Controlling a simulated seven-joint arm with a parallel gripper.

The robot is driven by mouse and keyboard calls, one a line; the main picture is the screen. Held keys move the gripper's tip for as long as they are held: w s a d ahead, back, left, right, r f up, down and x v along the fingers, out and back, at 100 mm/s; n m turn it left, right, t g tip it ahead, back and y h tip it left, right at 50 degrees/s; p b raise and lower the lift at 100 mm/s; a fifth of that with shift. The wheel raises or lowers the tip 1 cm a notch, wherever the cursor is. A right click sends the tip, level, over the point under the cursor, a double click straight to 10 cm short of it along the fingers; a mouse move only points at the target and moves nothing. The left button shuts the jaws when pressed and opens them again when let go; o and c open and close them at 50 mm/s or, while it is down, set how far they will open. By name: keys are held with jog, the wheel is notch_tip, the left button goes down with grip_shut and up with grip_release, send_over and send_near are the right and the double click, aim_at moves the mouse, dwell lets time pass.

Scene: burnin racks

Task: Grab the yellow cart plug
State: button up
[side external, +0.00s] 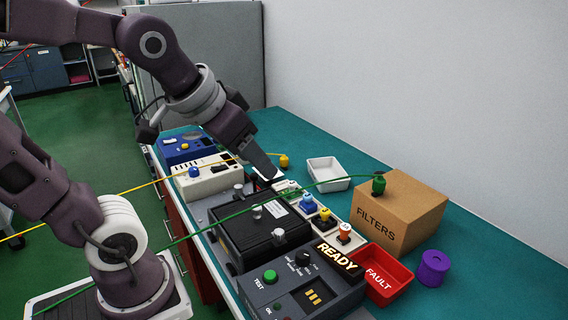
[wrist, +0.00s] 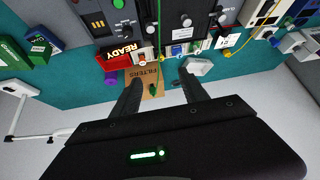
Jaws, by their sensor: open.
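A yellow plug (side external: 284,161) stands on the teal bench top near the wall, with a yellow cable running left from it across the equipment. In the wrist view the yellow plug (wrist: 228,53) shows right of my fingers. My gripper (side external: 272,176) is above the equipment, to the left of and close to the plug in the side view; the arm's end partly hides the cable. In the wrist view my gripper (wrist: 160,80) has its fingers apart, with nothing held between them.
A FILTERS cardboard box (side external: 408,215) carries a green plug (side external: 379,184) with a green cable stretched across the bench. A row of colored plugs (side external: 324,214) lines the black unit.

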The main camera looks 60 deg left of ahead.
jog(key=w+a+f+n+t+y, duration=0.1)
jog(key=w+a+n+t+y, duration=0.1)
jog(key=w+a, duration=1.15)
jog(key=n+t+y, duration=0.1)
jog(key=t+y, duration=0.1)
jog(key=t, duration=0.1)
send_over(283, 158)
jog(key=s+d, duration=0.2)
jog(key=s, duration=0.2)
notch_tip(283, 158, down, 16)
jog(key=f, duration=0.1)
jog(key=shift+t, duration=0.3)
jog(key=f, duration=0.8)
jog(key=shift+w+a, duration=0.2)
jog(key=shift+a, duration=0.1)
jog(key=x, duration=0.4)
jog(key=shift+w+a, duration=0.15)
jog(key=shift+w, duration=0.3)
jog(key=shift+r, duration=0.1)
grip_shut()
